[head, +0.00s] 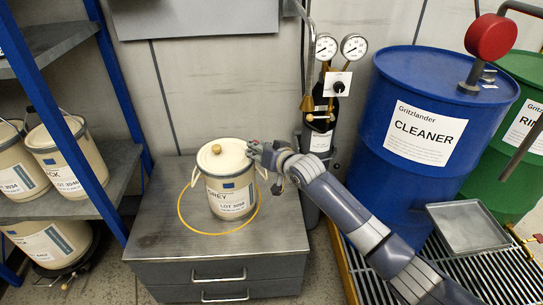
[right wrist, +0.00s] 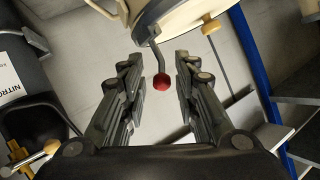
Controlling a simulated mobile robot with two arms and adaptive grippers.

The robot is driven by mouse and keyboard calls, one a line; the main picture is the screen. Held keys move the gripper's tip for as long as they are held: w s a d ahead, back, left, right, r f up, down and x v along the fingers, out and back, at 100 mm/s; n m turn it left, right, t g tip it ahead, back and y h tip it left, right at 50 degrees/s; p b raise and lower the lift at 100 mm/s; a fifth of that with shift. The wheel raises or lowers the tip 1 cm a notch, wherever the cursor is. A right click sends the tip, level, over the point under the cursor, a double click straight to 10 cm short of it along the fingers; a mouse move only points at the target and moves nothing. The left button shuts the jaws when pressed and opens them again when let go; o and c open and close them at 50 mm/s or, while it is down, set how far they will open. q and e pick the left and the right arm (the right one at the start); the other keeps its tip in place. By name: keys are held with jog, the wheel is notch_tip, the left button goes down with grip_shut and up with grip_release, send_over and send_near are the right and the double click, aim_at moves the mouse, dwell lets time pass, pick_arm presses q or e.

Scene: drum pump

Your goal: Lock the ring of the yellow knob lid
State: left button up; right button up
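The cream lid (head: 235,155) with its yellow knob (head: 216,148) sits on a cream pail (head: 215,190) on the grey cabinet. In the right wrist view the lid's rim is at the top, with the knob (right wrist: 211,27) to the right. A grey lever with a red ball end (right wrist: 161,83) hangs from the rim. My right gripper (right wrist: 161,65) is open, and the red ball lies between its fingers, with gaps on both sides. In the head view this gripper (head: 254,151) is at the pail's right rim. My left gripper is not in view.
A thin yellow loop (head: 181,212) surrounds the pail on the cabinet top (head: 150,238). A dark cylinder with gauges (head: 318,130) stands close behind my right arm. A blue drum (head: 420,185) is at the right. Shelves with pails (head: 62,155) are at the left.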

jog(key=v, duration=0.8)
jog(key=shift+s+f, duration=0.1)
jog(key=shift+f, duration=0.05)
